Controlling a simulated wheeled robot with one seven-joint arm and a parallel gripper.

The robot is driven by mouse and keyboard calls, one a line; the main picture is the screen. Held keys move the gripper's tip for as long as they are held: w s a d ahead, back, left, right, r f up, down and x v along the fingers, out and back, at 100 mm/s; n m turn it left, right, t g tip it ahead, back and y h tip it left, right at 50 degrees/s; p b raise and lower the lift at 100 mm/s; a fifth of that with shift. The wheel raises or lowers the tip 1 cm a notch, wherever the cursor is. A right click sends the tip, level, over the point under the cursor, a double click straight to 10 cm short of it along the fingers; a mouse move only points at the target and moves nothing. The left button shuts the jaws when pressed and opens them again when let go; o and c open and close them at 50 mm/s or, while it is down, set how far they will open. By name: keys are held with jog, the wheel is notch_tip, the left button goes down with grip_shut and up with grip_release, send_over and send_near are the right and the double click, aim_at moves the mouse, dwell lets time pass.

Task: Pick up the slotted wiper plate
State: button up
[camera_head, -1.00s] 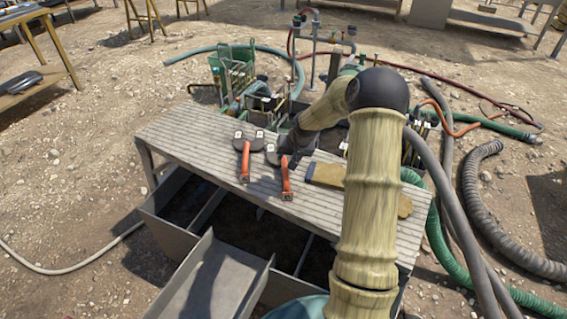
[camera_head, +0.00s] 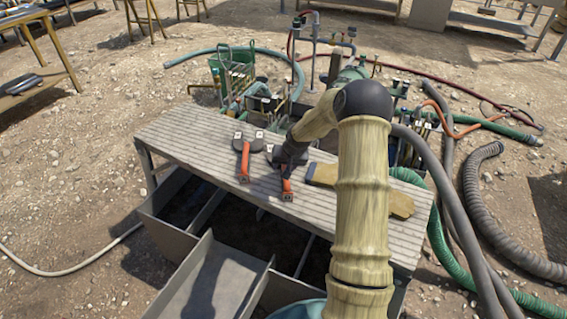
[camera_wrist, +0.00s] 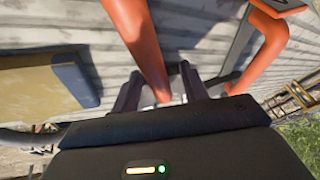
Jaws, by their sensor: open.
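Two tools with dark round plates and orange handles lie on the ribbed bench: a left tool (camera_head: 244,160) and a right tool (camera_head: 286,188). Either may be the slotted wiper plate; I cannot make out slots on either. My gripper (camera_head: 287,168) is low over the right tool and hides part of its plate and handle. In the wrist view my gripper (camera_wrist: 159,84) has its fingers apart, with an orange handle (camera_wrist: 140,45) running between them. Whether they touch it is unclear. A second orange handle (camera_wrist: 268,45) is to the right there.
A tan, flat tool with a dark end (camera_head: 325,174) lies right of my gripper on the bench (camera_head: 190,130); it also shows in the wrist view (camera_wrist: 35,90). Open bins (camera_head: 175,215) are below the front edge. Hoses and pipework crowd the back and right.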

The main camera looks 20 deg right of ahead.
grip_shut()
jog(key=shift+r, duration=0.15)
notch_tip(320, 180, up, 10)
jog(key=shift+f+p, duration=0.1)
jog(key=shift+p, duration=0.95)
